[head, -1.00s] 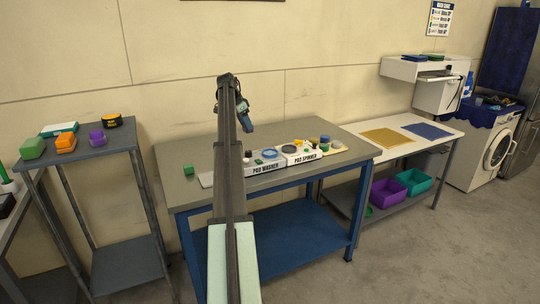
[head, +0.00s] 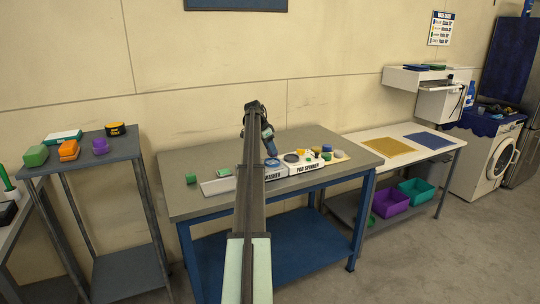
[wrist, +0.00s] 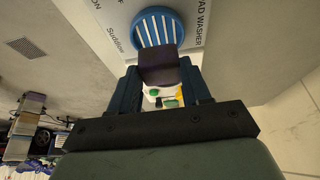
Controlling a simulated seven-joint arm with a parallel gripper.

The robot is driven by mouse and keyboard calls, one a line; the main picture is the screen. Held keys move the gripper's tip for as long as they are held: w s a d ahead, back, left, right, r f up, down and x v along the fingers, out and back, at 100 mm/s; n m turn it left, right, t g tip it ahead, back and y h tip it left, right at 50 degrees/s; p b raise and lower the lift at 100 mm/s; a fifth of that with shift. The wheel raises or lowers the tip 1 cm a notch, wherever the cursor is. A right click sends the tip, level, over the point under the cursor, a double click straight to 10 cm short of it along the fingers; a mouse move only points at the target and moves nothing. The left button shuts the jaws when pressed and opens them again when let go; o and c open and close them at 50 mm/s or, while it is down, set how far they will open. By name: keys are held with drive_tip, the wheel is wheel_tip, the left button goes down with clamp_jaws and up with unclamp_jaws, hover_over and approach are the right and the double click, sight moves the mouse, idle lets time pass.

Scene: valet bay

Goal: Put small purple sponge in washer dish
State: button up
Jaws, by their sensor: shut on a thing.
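In the wrist view my gripper (wrist: 160,88) is shut on a small dark purple sponge (wrist: 158,66), held between the two fingers. The washer dish (wrist: 156,22), round and blue with pale slats, lies beyond the sponge, and the sponge hides part of it. The dish is set in the white pad washer (wrist: 112,22). In the head view my gripper (head: 270,149) is over the pad washer (head: 272,177) on the workbench. The sponge cannot be made out there. From the wrist view I cannot tell how high the sponge is above the dish.
The pad spinner (head: 308,168) adjoins the washer on the right, with small coloured items behind it. A green block (head: 191,180) sits on the bench's left end. A side stand (head: 115,146) holds green, orange and purple items (head: 100,146). Yellow and blue mats lie right.

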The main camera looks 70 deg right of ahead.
sight(269, 151)
drive_tip(key=shift+f, duration=1.75)
drive_tip(key=o, duration=1.1)
drive_tip(key=shift+f, duration=0.1)
drive_tip(key=v, duration=1.2)
